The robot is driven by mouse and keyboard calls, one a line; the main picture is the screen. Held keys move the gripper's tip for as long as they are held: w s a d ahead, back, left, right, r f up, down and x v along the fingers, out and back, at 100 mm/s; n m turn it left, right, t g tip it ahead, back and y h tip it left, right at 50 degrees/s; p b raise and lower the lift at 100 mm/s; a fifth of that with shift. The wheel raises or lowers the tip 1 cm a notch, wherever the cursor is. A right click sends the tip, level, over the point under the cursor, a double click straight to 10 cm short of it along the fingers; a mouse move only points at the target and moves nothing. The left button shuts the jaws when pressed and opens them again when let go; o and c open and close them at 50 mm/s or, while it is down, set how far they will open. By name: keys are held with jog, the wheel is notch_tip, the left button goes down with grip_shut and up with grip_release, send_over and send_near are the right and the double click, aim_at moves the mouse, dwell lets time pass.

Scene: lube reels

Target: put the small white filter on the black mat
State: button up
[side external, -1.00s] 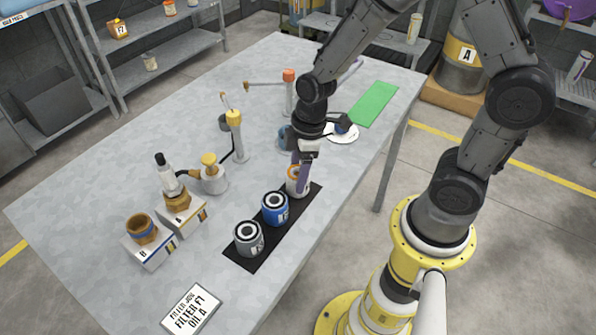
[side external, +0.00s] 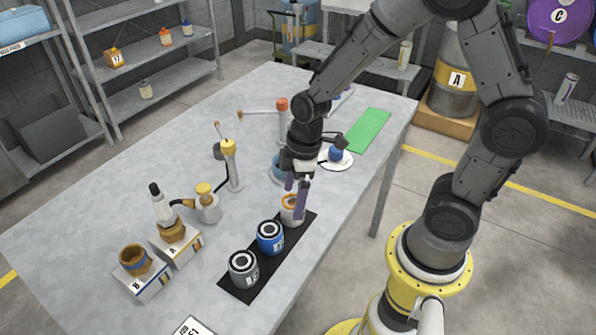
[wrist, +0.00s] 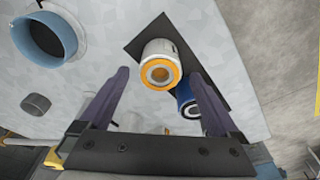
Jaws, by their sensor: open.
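The small white filter (side external: 291,211) with an orange ring on top stands upright at the far end of the black mat (side external: 243,289). In the wrist view the filter (wrist: 160,66) rests on the mat (wrist: 151,35), beyond and between my fingers. My gripper (side external: 297,190) is open just above it, with its purple fingers partly hiding it in the side view. In the wrist view my gripper (wrist: 160,88) shows both fingers spread apart, with nothing held between them.
A blue filter (side external: 270,237) and a grey filter (side external: 244,268) stand in line on the same mat. A blue bowl (wrist: 45,38) is close by. Boxes A (side external: 177,247) and B (side external: 143,280), pumps and a green mat (side external: 367,130) are on the table.

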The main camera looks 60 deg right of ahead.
notch_tip(320, 180, up, 10)
jog(key=s+d, duration=0.1)
jog(key=s+d+r+m+t, duration=0.1)
jog(key=s+r+m+t, duration=0.1)
jog(key=s+r+m, duration=0.2)
jog(key=s+r+m+t+h, duration=0.1)
jog(key=s+r+m, duration=0.3)
jog(key=s, duration=0.5)
jog(key=shift+d+m+t, duration=0.4)
jog(key=shift+m+t, duration=0.1)
jog(key=shift+t, duration=0.2)
jog(key=shift+r, duration=0.15)
jog(key=shift+c, duration=0.3)
